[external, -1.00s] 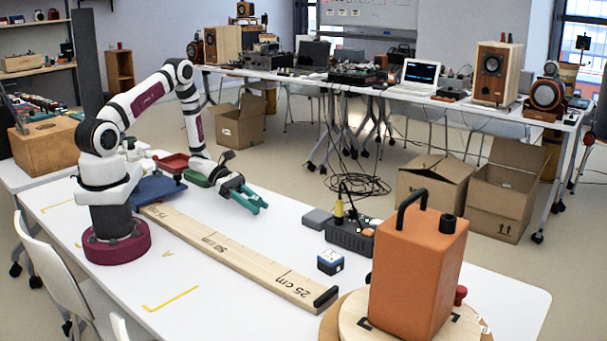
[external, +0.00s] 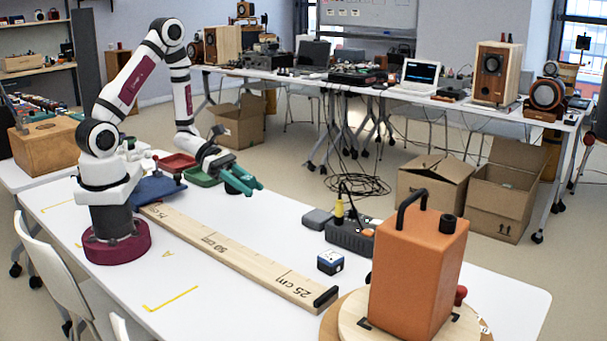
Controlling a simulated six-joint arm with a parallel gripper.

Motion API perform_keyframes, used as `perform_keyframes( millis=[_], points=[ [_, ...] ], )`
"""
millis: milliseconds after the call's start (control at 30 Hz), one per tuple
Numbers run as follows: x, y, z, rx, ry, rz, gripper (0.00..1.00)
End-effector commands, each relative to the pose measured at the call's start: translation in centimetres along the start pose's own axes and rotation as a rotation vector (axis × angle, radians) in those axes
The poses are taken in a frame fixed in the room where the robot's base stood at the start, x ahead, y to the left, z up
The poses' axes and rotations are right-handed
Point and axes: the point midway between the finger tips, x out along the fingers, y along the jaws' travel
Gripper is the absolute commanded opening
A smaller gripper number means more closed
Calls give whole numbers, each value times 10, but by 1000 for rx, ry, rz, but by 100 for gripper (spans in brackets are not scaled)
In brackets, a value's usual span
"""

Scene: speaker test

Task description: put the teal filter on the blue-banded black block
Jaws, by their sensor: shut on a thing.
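My gripper (external: 257,187) with its teal fingers is over the far left part of the white table, beside the green tray (external: 203,178). It is shut on a small dark teal piece (external: 236,189), which looks like the teal filter and shows just below the fingers; the fingers hide part of it. The blue-banded black block (external: 330,262) sits on the table nearer the camera, to the right of the long wooden ruler. It is well apart from my gripper, and its top is bare.
The wooden ruler (external: 230,252) lies between my base and the block. A black power strip (external: 350,236) and a grey box (external: 318,219) stand behind the block. A tall orange speaker (external: 418,270) stands on a round wooden board to its right. A red tray (external: 178,162) lies at the back.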

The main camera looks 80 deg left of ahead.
Motion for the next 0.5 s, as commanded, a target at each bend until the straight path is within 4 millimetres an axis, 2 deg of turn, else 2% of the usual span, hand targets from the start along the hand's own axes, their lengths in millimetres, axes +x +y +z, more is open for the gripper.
perform_keyframes(
  millis=[167, 267, 367, 500],
  points=[
    [5, -6, 6, 5, 1, -7, 0],
    [21, -8, 13, 25, 8, -50, 0],
    [54, -17, 28, 63, 16, -129, 0],
    [109, -44, 60, 118, 20, -255, 0]
  ],
)
